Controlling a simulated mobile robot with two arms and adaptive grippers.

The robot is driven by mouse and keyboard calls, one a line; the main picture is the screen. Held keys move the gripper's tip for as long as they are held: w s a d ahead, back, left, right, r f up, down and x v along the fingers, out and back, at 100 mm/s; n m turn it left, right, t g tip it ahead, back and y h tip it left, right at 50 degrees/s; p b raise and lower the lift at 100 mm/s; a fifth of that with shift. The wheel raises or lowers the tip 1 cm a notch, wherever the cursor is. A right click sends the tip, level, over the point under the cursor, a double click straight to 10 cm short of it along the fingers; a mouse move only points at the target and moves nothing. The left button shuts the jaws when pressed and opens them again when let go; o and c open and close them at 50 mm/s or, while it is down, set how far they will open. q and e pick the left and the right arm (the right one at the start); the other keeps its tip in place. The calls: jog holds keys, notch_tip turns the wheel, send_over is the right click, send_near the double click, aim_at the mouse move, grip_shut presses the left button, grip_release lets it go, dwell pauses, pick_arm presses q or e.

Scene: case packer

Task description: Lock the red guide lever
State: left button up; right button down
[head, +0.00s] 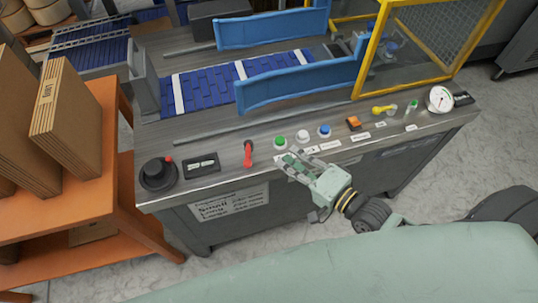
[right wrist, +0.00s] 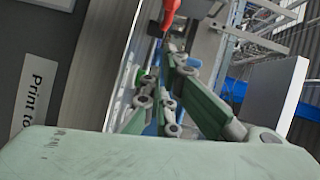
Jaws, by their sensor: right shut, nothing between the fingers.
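The red guide lever (head: 248,155) stands on the grey front panel of the machine, left of the coloured buttons. Its red handle points toward the front edge, with a dark pivot at its far end. My right gripper (head: 283,161) is shut and empty, a little to the right of the lever and apart from it in the head view. In the right wrist view the red handle (right wrist: 170,12) shows at the top, just beyond the fingertips (right wrist: 171,48); I cannot tell if they touch. My left gripper is not in view.
Left of the lever are a small dark display (head: 201,165) and a black knob (head: 158,173). Right of it are green (head: 280,141), white (head: 302,137) and blue (head: 324,131) buttons, an orange switch (head: 354,123) and a gauge (head: 439,99). Blue guide rails (head: 300,85) lie behind.

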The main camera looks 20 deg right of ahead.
aim_at(269, 164)
jog(key=w+a, duration=0.1)
jog(key=a, duration=0.1)
jog(key=w+a, duration=0.2)
jog(key=shift+w+f+p, duration=0.25)
jog(key=shift+f+p, duration=0.05)
jog(key=shift+f, duration=0.1)
jog(key=shift+w+a+f, duration=0.1)
jog(key=shift+a+f, duration=0.1)
jog(key=shift+a, duration=0.25)
